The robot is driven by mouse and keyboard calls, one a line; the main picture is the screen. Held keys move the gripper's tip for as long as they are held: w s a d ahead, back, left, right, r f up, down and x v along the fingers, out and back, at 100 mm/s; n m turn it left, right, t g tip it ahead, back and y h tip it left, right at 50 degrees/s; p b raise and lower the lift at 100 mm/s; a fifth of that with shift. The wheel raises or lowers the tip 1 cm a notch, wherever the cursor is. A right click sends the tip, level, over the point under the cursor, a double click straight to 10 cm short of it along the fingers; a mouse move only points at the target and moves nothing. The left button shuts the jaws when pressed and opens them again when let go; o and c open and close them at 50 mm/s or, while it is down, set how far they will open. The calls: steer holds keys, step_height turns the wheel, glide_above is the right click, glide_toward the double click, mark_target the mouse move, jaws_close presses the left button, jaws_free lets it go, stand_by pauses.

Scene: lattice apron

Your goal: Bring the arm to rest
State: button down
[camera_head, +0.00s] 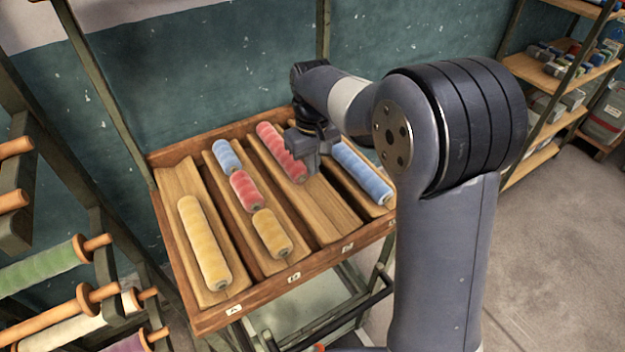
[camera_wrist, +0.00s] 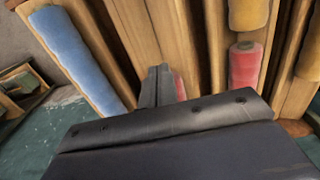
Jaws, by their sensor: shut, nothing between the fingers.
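My arm reaches over a wooden rack (camera_head: 212,318) with several sloping troughs. My gripper (camera_head: 311,168) is shut and empty, low over the trough that holds a long red spool (camera_head: 281,150), close to that spool's near end. I cannot tell whether they touch. In the wrist view my gripper (camera_wrist: 158,84) points down at the troughs, its fingers together. A sliver of red (camera_wrist: 180,88) shows beside the fingers. A long blue spool (camera_head: 361,174) lies in the rightmost trough, partly hidden by my arm.
A long yellow spool (camera_head: 204,243) lies in the leftmost trough. The second trough holds a short blue spool (camera_head: 227,156), a short red spool (camera_head: 246,190) and a short yellow spool (camera_head: 271,233). A peg stand with thread spools (camera_head: 40,268) is at left. Shelves (camera_head: 545,72) stand at right beside clear floor.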

steer(key=shift+r, duration=0.95)
